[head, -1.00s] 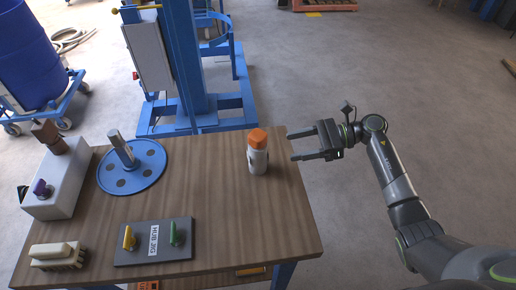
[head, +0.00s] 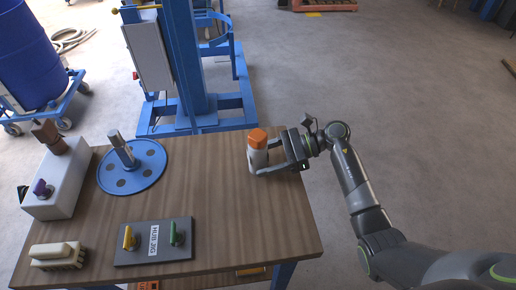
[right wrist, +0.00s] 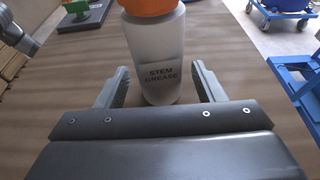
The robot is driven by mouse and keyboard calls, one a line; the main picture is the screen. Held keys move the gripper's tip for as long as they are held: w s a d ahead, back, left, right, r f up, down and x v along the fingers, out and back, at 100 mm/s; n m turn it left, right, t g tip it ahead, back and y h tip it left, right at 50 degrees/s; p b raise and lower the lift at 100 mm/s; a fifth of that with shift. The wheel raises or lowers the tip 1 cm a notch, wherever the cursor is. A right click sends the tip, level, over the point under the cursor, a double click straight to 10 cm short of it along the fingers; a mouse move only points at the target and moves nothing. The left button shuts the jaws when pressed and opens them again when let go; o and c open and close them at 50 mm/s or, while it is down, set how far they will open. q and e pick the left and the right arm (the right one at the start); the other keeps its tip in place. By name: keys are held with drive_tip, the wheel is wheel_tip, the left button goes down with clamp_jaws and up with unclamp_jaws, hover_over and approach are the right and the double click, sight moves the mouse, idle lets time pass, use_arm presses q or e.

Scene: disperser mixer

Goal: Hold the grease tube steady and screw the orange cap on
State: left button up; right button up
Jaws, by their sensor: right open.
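The grease tube (head: 257,159) is a white bottle standing upright near the right end of the table, with the orange cap (head: 257,137) on top. In the right wrist view the tube (right wrist: 158,50) carries a "STEM GREASE" label, and the cap (right wrist: 148,6) is cut off by the top edge. My right gripper (head: 271,157) is open, with one finger on each side of the tube's body. In the wrist view gaps show between the fingers and the tube.
A blue machine stand (head: 190,70) is behind. The table middle is clear.

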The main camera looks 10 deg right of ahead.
drive_tip(key=shift+a+f, duration=0.15)
drive_tip(key=shift+a, duration=0.3)
drive_tip(key=c, duration=0.9)
use_arm(q)
wheel_tip(320, 180, up, 11)
drive_tip(key=shift+s+d, duration=0.3)
idle(0.4)
use_arm(e)
drive_tip(key=o, duration=0.6)
drive_tip(key=shift+r, duration=0.65)
